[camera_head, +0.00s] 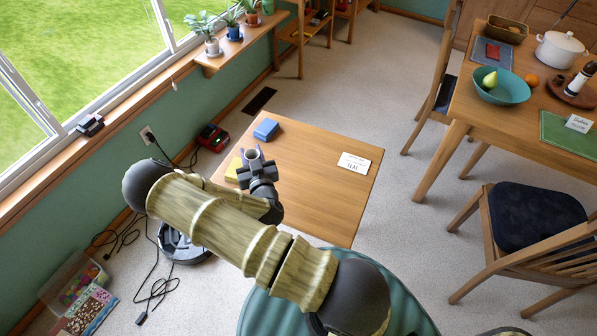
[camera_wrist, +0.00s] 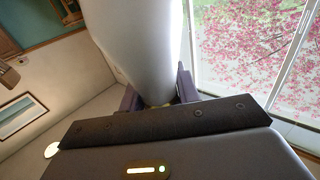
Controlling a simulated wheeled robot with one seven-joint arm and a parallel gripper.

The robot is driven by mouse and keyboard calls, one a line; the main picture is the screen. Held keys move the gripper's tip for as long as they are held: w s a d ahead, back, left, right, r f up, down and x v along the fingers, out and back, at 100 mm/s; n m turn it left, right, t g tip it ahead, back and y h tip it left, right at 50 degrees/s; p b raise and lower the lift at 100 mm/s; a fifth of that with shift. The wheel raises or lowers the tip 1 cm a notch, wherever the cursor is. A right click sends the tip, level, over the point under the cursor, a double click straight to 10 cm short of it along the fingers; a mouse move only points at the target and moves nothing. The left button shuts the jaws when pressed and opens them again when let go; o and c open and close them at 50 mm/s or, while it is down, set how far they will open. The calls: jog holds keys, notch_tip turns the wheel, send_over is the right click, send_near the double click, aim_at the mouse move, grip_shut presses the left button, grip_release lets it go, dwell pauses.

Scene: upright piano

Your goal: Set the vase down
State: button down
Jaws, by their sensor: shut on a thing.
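The vase is a smooth, pale grey-white rounded body (camera_wrist: 140,45) that fills the upper middle of the wrist view. Only its small round top (camera_head: 252,154) shows in the head view. My gripper (camera_head: 254,163) is shut on it, with one finger on each side, as the wrist view (camera_wrist: 158,93) also shows. The gripper is over the left part of a low wooden table (camera_head: 315,190). My wrist and arm hide the vase's lower part, so I cannot tell whether it touches the tabletop.
A blue box (camera_head: 266,129) lies at the table's back left corner, and a yellow item (camera_head: 233,170) at its left edge. A white card (camera_head: 354,163) lies at the right. The table's middle is bare. A dining table (camera_head: 460,107) and chair (camera_head: 535,215) stand to the right.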

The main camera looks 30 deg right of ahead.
jog(key=d+r+m+g+h+b, duration=0.3)
jog(key=d+m+g+h+b, duration=0.6)
jog(key=h+b, duration=0.4)
jog(key=d+m+b, duration=0.1)
jog(key=d+b, duration=0.1)
jog(key=b, duration=0.3)
jog(key=shift+s+m+b, duration=0.15)
jog(key=shift+m+b, duration=0.15)
notch_tip(320, 180, down, 6)
jog(key=b, duration=0.1)
jog(key=shift+f, duration=0.15)
jog(key=shift+f+b, duration=0.7)
jog(key=shift+f, duration=1.15)
jog(key=shift+f, duration=0.2)
